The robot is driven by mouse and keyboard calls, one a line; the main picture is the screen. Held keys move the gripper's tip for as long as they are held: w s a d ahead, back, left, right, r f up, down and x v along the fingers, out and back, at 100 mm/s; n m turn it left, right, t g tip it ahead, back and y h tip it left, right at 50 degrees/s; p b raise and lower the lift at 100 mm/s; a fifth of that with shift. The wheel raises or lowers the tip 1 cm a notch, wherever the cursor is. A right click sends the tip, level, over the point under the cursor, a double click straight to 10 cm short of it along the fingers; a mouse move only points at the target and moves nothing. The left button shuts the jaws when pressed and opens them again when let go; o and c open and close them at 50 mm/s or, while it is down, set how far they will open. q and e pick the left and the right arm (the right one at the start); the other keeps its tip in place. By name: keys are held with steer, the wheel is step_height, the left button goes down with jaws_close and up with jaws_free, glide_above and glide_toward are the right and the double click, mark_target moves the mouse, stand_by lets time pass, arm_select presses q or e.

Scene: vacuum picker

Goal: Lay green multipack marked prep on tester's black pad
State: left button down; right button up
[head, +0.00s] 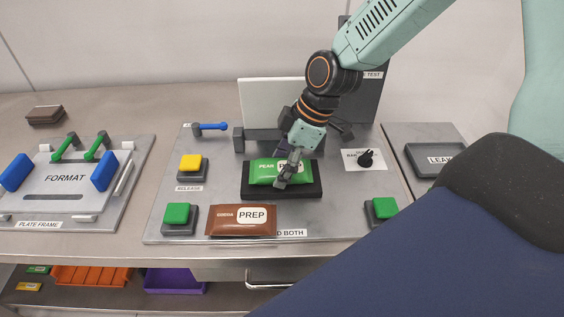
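The green multipack (262,170) lies on the black pad (260,193) in the middle of the grey tester plate. Its print starts with "PEAR"; its white label is partly hidden behind my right gripper. My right gripper (284,181) points down at the right part of the green pack, its fingertips at or just over the pack. From this angle I cannot tell whether the fingers grip it. My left gripper is not in view.
A brown pack marked PREP (226,222) lies in front of the pad. Green buttons (177,213) (384,207) flank the plate's front, and a yellow button (190,162) is at left. A white panel (262,103) stands behind. The format plate frame (66,205) is at far left, a leak tray (425,150) at right.

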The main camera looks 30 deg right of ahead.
steer(key=o, duration=0.3)
steer(key=shift+r, duration=0.1)
steer(key=shift+d+r+p, duration=0.15)
steer(key=shift+r+p, duration=0.35)
steer(key=shift+r, duration=0.05)
steer(key=p+v, duration=0.5)
steer(key=v, duration=0.6)
steer(key=shift+s, duration=0.1)
stand_by(0.8)
